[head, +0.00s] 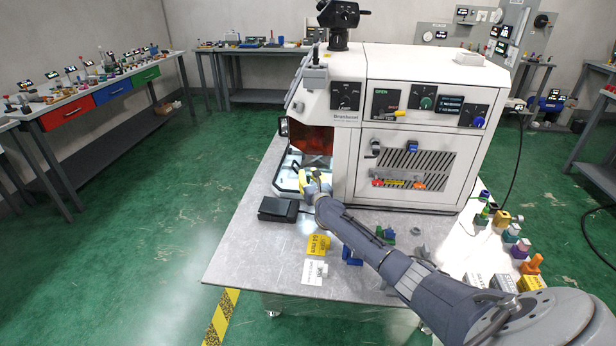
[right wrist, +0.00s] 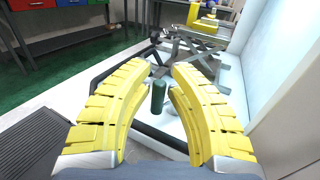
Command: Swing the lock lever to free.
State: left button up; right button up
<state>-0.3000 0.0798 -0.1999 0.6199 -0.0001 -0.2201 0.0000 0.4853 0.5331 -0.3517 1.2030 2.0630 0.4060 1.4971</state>
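My right gripper (head: 309,181) is at the open front bay of the white machine (head: 408,88), low down by the tabletop. In the right wrist view its two yellow fingers (right wrist: 160,68) are apart with nothing held. A dark green upright cylinder (right wrist: 158,97) shows in the gap between the fingers; I cannot tell whether they touch it. It may be a lever handle, but no label shows. A yellow-tipped handle (head: 400,113) sticks out of the machine's upper front panel. I cannot tell which part is the lock lever. My left gripper is not in view.
A black box (head: 278,209) lies on the metal table (head: 240,255) left of the gripper. A yellow tag (head: 318,245), a white card (head: 314,272) and small blue parts (head: 351,256) lie nearer. Several coloured parts line the right edge. The table's front left is clear.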

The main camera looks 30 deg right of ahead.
grip_shut()
